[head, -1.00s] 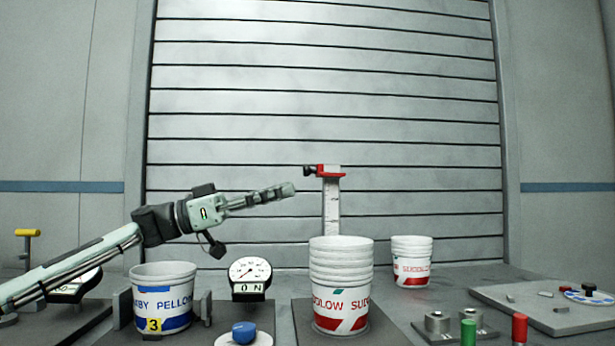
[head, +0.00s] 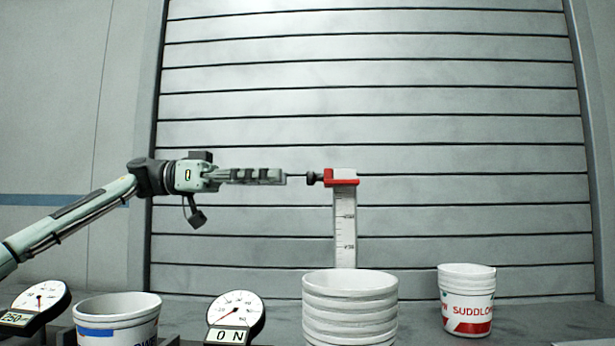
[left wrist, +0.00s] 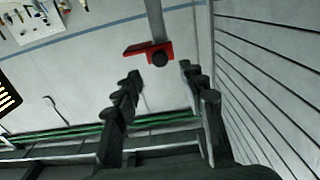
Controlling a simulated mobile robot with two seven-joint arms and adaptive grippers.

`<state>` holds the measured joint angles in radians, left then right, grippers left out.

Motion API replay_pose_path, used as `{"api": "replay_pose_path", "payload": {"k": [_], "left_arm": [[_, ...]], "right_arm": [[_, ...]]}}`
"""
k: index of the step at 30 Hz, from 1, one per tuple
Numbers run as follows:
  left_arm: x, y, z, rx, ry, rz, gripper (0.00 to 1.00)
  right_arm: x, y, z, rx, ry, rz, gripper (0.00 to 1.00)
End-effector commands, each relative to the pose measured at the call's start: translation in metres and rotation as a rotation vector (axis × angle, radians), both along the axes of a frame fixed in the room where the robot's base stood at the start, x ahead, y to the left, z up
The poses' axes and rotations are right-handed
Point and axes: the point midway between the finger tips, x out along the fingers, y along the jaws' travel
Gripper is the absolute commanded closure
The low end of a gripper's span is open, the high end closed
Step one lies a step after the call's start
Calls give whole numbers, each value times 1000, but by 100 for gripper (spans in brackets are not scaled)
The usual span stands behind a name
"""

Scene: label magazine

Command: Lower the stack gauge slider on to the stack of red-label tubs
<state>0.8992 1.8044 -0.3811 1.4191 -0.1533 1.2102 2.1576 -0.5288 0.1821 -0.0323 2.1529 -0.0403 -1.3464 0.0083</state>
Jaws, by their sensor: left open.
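The stack gauge slider (head: 342,176) is a red and white block with a black knob on its left side. It sits high on the upright white scale (head: 345,230), well above the stack of red-label tubs (head: 350,308). My left gripper (head: 285,177) is level with the knob and just left of it, pointing at it. In the left wrist view the slider (left wrist: 140,49) and its black knob (left wrist: 159,59) lie beyond the two open fingertips (left wrist: 170,88), roughly between them, with a gap. The stack's lower part is cut off in the head view. My right gripper is not in view.
A smaller red-label tub stack (head: 467,300) stands to the right. A blue-label tub (head: 117,318) and two dial gauges, one (head: 236,318) and another (head: 35,306), stand at the lower left. A slatted shutter (head: 450,150) is behind. The air around the slider is clear.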

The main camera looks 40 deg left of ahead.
Motion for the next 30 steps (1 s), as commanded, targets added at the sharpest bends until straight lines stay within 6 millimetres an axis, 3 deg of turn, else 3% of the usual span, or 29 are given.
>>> {"api": "replay_pose_path", "payload": {"k": [9, 21, 30], "left_arm": [[31, -37, 2, -2, -1, -2, 58], [37, -44, 0, -2, -1, 0, 58], [37, -44, 0, -1, -1, 0, 95]], "right_arm": [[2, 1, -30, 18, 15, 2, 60], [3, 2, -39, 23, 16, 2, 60], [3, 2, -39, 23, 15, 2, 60]]}}
